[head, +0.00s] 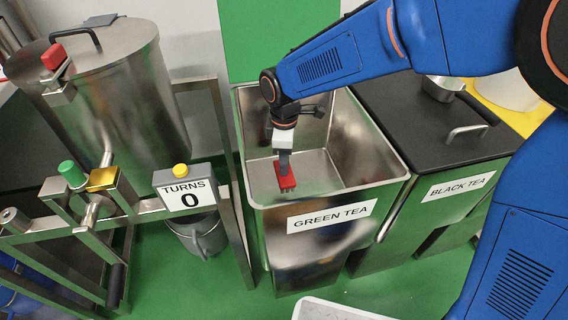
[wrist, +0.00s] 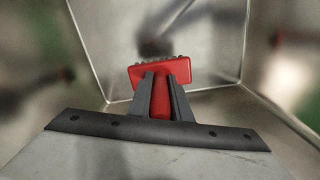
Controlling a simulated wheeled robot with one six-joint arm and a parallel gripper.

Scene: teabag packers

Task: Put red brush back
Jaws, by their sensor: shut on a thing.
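The red brush (head: 286,180) is held by my gripper (head: 284,160) inside the open metal bin labelled GREEN TEA (head: 394,168). In the wrist view, the red brush (wrist: 161,76) sits between the two dark fingers of my gripper (wrist: 163,84), which are shut on its handle. Dark bristle tips show along the far edge of its head. The metal walls of the bin surround it in that view. I cannot tell whether the brush touches the bin floor. No holder for the brush can be made out.
A bin labelled BLACK TEA (head: 500,165) with a dark lid (head: 410,105) stands to the right. A metal drum (head: 130,110) and a frame with a TURNS 0 counter (head: 187,196) stand left. A grey pitcher (head: 208,240) hangs below the counter. A white tray (head: 330,310) lies in front.

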